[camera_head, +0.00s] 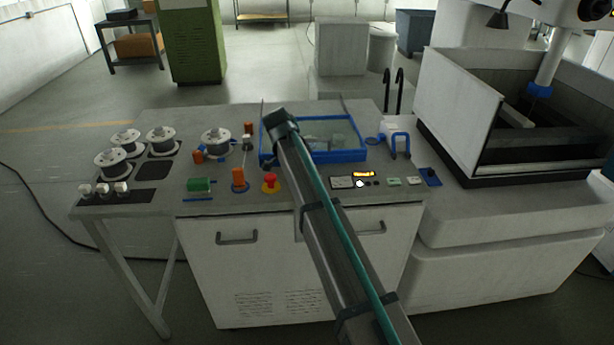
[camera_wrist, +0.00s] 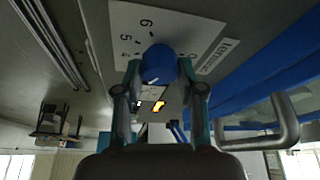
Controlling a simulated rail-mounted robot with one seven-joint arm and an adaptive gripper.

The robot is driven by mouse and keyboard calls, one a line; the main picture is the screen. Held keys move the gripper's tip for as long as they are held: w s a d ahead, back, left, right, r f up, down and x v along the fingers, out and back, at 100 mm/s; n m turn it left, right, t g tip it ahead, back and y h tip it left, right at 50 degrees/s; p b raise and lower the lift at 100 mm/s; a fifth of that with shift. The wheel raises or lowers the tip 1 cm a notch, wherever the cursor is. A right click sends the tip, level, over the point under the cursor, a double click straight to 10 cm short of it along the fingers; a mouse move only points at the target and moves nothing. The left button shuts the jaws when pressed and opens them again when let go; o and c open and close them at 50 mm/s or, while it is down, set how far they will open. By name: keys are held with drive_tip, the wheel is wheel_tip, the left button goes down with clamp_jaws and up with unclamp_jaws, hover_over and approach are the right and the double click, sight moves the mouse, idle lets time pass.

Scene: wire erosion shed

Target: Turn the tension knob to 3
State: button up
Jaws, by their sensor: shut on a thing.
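In the wrist view the tension knob (camera_wrist: 160,62) is a round blue knob on a pale dial plate (camera_wrist: 187,27). My gripper (camera_wrist: 158,72) has one finger on each side of the knob and is shut on it. The numerals 6 and 5 show on the plate to the left of the knob, with part of a printed label on its right. The 3 is not readable. In the head view my arm crosses the bench and I cannot make out the knob or the fingers.
A blue-rimmed tray (camera_head: 345,157) lies behind my arm. A small lit display (camera_head: 364,174) is to the right. A curved grey handle (camera_wrist: 283,120) shows near my gripper.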

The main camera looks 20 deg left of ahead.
drive_tip(key=o, duration=1.1)
drive_tip(key=shift+r, duration=0.1)
drive_tip(key=v, duration=1.2)
